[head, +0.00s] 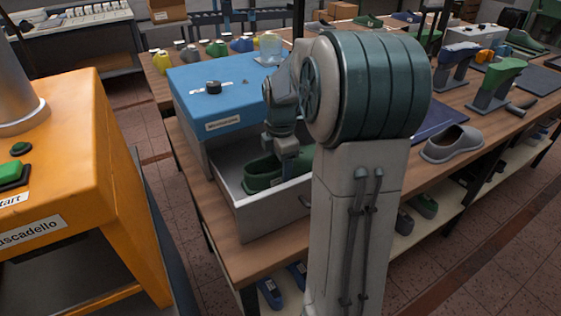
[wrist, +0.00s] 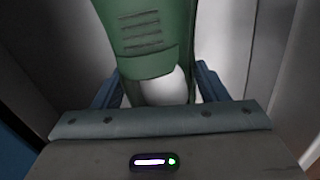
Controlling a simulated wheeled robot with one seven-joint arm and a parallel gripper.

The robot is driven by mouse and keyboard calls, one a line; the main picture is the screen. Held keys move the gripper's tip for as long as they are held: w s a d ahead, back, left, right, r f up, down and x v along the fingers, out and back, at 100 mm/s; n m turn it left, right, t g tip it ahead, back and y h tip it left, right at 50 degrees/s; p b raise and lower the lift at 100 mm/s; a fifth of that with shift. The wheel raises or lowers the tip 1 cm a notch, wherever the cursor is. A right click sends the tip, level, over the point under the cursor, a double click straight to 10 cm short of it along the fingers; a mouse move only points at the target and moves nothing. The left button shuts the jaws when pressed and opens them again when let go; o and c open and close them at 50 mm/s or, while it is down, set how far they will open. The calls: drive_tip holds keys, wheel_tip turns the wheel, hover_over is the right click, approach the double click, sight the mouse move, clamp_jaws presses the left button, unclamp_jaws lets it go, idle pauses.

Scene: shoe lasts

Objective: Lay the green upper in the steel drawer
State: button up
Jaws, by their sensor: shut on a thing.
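The green upper (head: 262,174) is inside the open steel drawer (head: 270,212), near its back left in the head view. My gripper (head: 287,160) reaches down into the drawer and is shut on the green upper. In the wrist view the green upper (wrist: 148,30) runs up between the two blue fingers (wrist: 158,88), with grey drawer walls on both sides. I cannot tell whether the upper touches the drawer floor. My arm hides the right part of the drawer.
The drawer sticks out of a blue-topped cabinet (head: 225,90) on a wooden bench (head: 215,235). An orange machine (head: 75,170) stands at the left. A grey shoe (head: 452,143) and green shoe lasts (head: 498,80) stand on the bench to the right.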

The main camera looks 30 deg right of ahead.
drive_tip(key=o, duration=1.1)
wheel_tip(320, 180, up, 14)
drive_tip(key=p, duration=0.1)
drive_tip(key=shift+s+f, duration=0.15)
drive_tip(key=shift+s, duration=0.15)
